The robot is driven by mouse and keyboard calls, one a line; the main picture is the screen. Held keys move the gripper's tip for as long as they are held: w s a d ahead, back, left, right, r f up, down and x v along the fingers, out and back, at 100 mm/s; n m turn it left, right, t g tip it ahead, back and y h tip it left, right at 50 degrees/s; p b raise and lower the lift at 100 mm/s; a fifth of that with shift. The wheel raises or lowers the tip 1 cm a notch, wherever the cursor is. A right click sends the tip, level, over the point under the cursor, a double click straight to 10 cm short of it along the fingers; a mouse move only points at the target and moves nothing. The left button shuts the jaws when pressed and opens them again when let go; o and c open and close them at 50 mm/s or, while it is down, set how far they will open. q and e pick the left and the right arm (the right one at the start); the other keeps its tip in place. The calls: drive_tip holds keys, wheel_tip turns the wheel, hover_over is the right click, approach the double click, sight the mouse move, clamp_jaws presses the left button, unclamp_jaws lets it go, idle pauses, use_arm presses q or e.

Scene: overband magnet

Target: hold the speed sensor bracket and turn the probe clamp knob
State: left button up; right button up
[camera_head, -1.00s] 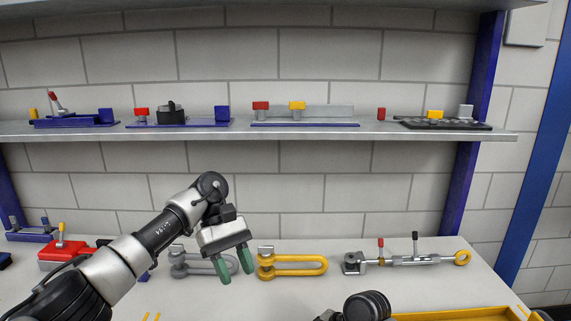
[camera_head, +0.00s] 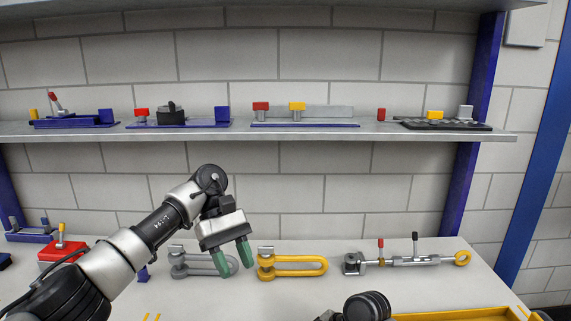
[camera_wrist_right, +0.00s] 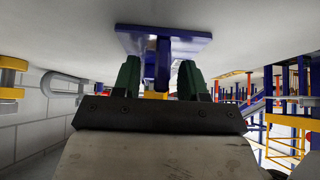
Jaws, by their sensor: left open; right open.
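My left gripper (camera_head: 235,259) is open and empty in the head view, in front of the grey shackle (camera_head: 190,264). In the right wrist view, which looks upside down, my right gripper (camera_wrist_right: 159,78) is open. A blue post on a flat blue plate (camera_wrist_right: 140,42) shows between or just beyond its green fingers; contact cannot be told. This may be the speed sensor bracket, but I cannot be sure. A small blue piece (camera_head: 143,274) peeks out beside my left arm in the head view. I cannot pick out the probe clamp knob. My right gripper is outside the head view.
A yellow shackle (camera_head: 293,265) and a turnbuckle with red and black handles (camera_head: 405,260) lie at the back of the table. A red block (camera_head: 62,252) is at the left. A yellow tray (camera_head: 455,314) is at front right. A shelf (camera_head: 270,131) holds several fixtures above.

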drive_tip(key=d+r+p, duration=0.3)
drive_tip(key=r+p, duration=0.1)
drive_tip(key=r, duration=0.4)
drive_tip(key=d+r+p, duration=0.4)
drive_tip(key=r, duration=0.5)
drive_tip(key=shift+r, duration=0.3)
drive_tip(key=shift+s+d, duration=0.1)
